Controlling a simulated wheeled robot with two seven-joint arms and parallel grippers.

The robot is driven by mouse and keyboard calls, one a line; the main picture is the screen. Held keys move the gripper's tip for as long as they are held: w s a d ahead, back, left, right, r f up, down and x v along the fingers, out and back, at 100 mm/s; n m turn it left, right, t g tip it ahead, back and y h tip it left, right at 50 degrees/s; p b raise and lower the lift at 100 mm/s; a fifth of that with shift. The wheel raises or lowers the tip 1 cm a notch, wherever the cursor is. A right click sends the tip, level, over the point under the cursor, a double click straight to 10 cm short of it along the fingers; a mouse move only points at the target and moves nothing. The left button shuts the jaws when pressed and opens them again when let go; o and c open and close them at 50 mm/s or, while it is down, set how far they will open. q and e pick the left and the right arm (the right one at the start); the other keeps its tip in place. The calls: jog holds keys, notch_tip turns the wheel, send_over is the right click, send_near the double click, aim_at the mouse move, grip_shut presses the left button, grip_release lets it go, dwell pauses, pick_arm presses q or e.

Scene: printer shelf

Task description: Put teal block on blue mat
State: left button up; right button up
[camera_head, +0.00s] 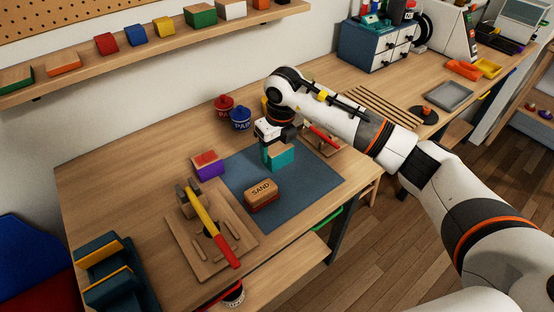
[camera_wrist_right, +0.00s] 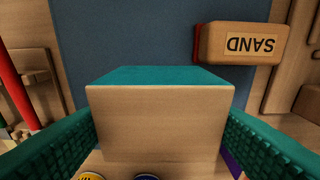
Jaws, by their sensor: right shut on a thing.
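The teal block (camera_head: 285,161), with a bare wood face, is between the fingers of my right gripper (camera_head: 273,157). It is over the back part of the blue mat (camera_head: 320,182); I cannot tell whether it touches the mat. In the right wrist view the teal block (camera_wrist_right: 158,122) fills the space between the green padded fingers, and the mat (camera_wrist_right: 130,35) lies beyond it. My left gripper is not in view.
A sanding block marked SAND (camera_head: 262,192) sits on the mat's front part. A purple-and-red block (camera_head: 208,165) is beside the mat's left edge. Red (camera_head: 224,107) and blue (camera_head: 240,119) paint pots stand behind. The mat's right part is clear.

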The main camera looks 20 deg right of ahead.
aim_at(277, 157)
jog(key=shift+f, duration=0.65)
notch_tip(277, 157, down, 3)
jog(key=shift+f+p, duration=0.1)
jog(key=shift+p, duration=0.3)
jog(key=shift+f, duration=0.25)
jog(key=o, duration=1.1)
jog(key=shift+c, duration=0.2)
jog(key=shift+r, duration=0.5)
jog(key=r, duration=0.3)
jog(key=s+r+b, duration=0.1)
jog(key=r, duration=0.3)
jog(key=r+b, duration=0.1)
jog(key=r, duration=0.3)
jog(key=shift+s+d+r, duration=0.2)
jog(key=shift+d, duration=0.05)
jog(key=shift+f, duration=0.1)
